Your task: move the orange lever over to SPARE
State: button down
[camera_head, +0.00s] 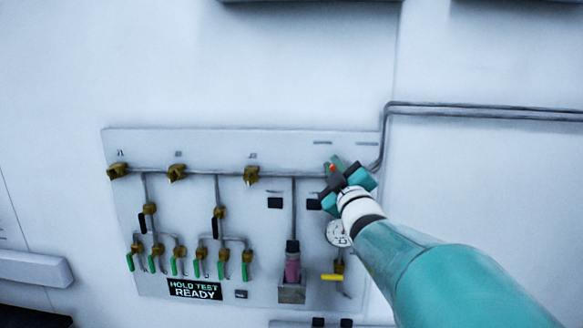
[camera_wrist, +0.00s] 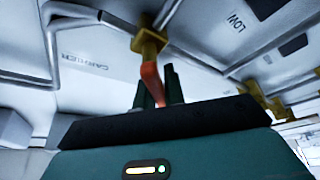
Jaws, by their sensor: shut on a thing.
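The orange lever (camera_wrist: 152,82) hangs from a brass valve (camera_wrist: 149,42) on a metal pipe in the wrist view. My gripper (camera_wrist: 158,88) has its two dark green fingers on either side of the lever, shut on it. In the head view, my gripper (camera_head: 334,168) is at the panel's upper right. Only a small orange spot of the lever (camera_head: 333,168) shows there, and my gripper hides most of the valve. A CARRIER label (camera_wrist: 84,62) is left of the valve in the wrist view. I cannot read a SPARE label in either view.
The pale wall panel (camera_head: 150,270) carries several brass valves, green handles and thin pipes. A round gauge (camera_head: 338,233) and a yellow handle (camera_head: 332,277) sit below my gripper. A sign reads HOLD TEST READY (camera_head: 195,289).

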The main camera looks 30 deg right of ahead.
jog(key=shift+f, duration=0.1)
jog(key=c, duration=1.5)
grip_release()
jog(key=shift+s, duration=0.1)
jog(key=v, duration=1.3)
jog(key=shift+s+a, duration=0.1)
jog(key=shift+s, duration=0.2)
jog(key=w+a+f+m+g+y, duration=0.1)
jog(key=a+f+m+g+y, duration=0.3)
jog(key=a+f+g, duration=0.55)
jog(key=s+a+f+g+y, duration=0.1)
jog(key=s+a+f, duration=0.2)
jog(key=a, duration=0.1)
jog(key=s+a+f+m+g, duration=0.1)
jog(key=s+a+f+g, duration=0.1)
jog(key=a, duration=0.3)
jog(key=s+a+f+m+g+y, duration=0.1)
jog(key=s+a+f+g, duration=0.1)
jog(key=s+a+f, duration=0.1)
jog(key=shift+s+a+f+y, duration=0.15)
jog(key=shift+s+a, duration=0.05)
jog(key=shift+a, duration=0.2)
jog(key=shift+s+a+f+y, duration=0.15)
jog(key=shift+s+a, duration=0.05)
jog(key=shift+a, duration=0.2)
